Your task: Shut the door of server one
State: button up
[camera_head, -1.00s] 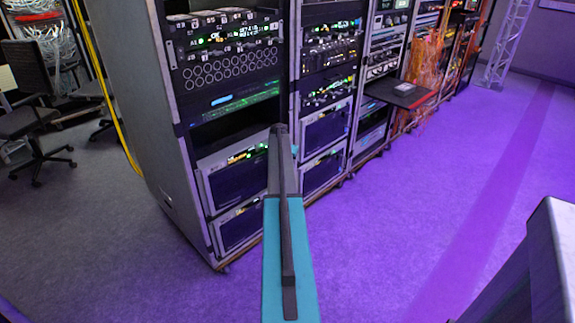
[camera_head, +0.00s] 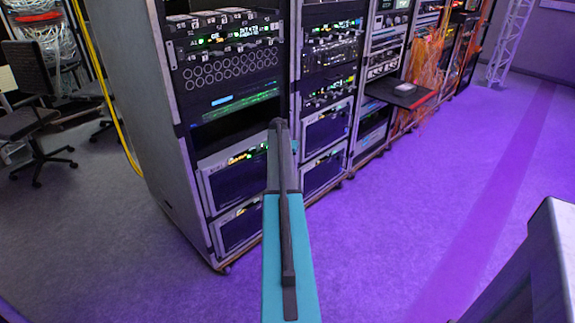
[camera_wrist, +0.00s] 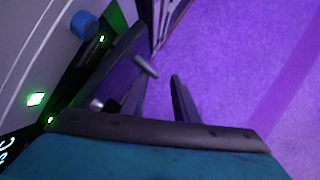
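My gripper (camera_wrist: 158,82) shows in the wrist view as two dark fingers set apart, with purple floor visible between them. A dark flat panel (camera_wrist: 112,72), possibly a server door, stands out from the equipment on the left of the wrist view. A short grey bar (camera_wrist: 146,66), which looks like a handle, lies just beyond the fingertips; I cannot tell whether they touch it. In the head view, server units with dark fronts (camera_head: 238,182) sit low in the near rack. My arm hides the gripper there, and I cannot read which unit is server one.
The near rack (camera_head: 150,120) has a tall grey side, and more racks recede to the right. A black shelf (camera_head: 402,92) juts out from one. Chairs (camera_head: 32,125) and a yellow cable (camera_head: 100,85) are at left. Purple-lit floor (camera_head: 430,190) is open at right.

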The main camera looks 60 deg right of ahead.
jog(key=v, duration=1)
jog(key=shift+s+r, duration=0.15)
jog(key=shift+r, duration=0.2)
jog(key=shift+a, duration=0.1)
